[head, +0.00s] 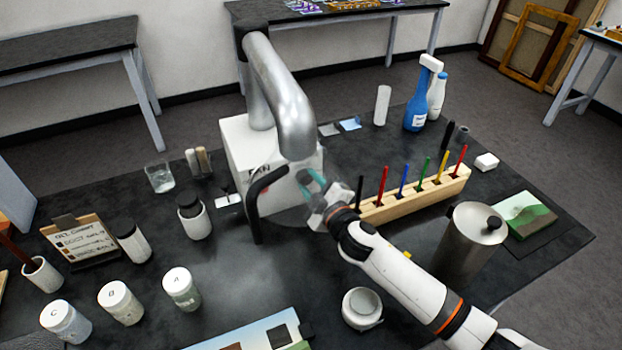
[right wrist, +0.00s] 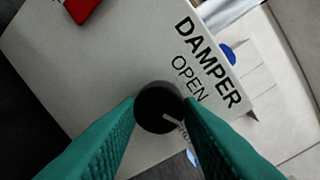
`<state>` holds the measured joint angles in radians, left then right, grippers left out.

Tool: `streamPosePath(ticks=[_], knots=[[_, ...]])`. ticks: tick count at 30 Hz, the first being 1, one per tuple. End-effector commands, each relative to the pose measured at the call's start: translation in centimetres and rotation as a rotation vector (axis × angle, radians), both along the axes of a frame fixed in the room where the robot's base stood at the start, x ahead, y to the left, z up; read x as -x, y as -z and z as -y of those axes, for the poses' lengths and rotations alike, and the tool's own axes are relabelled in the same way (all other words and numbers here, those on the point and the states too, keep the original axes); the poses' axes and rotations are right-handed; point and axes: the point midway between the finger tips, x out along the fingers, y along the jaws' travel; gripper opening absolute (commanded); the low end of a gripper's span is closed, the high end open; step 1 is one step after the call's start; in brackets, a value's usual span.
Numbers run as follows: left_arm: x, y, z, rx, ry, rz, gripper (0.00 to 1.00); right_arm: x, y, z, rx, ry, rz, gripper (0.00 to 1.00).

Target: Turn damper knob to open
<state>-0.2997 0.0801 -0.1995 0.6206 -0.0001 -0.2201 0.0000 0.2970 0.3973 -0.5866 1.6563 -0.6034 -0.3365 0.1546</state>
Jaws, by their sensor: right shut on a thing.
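The damper knob (right wrist: 160,108) is a round black knob with a pale pointer mark, on the white face of the fan box (head: 236,150). In the right wrist view the words DAMPER and OPEN (right wrist: 188,78) are printed beside it. The pointer is directed down and right, away from the word OPEN. My right gripper (right wrist: 160,115) has its green fingers shut on the knob's two sides. In the head view my right gripper (head: 312,186) reaches the box's front, and hides the knob there. My left gripper does not show.
A silver duct (head: 280,95) rises from the box, and a black curved handle or hose (head: 262,190) stands in front. A wooden rack (head: 418,196) with several coloured sticks and a metal canister (head: 470,245) flank my right arm. A red switch (right wrist: 82,10) is near the knob.

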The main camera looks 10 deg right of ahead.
Motion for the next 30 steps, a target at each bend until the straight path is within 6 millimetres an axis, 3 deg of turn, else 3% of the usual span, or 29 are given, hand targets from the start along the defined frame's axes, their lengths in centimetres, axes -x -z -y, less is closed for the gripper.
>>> streamPosePath(ticks=[12,30], knots=[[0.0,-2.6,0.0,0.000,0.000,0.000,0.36,0.0,-0.4,-0.1,0.390,0.000,0.074,0.10],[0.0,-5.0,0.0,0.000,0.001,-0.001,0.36,0.1,-0.4,-0.2,0.909,-0.001,0.176,0.10]])
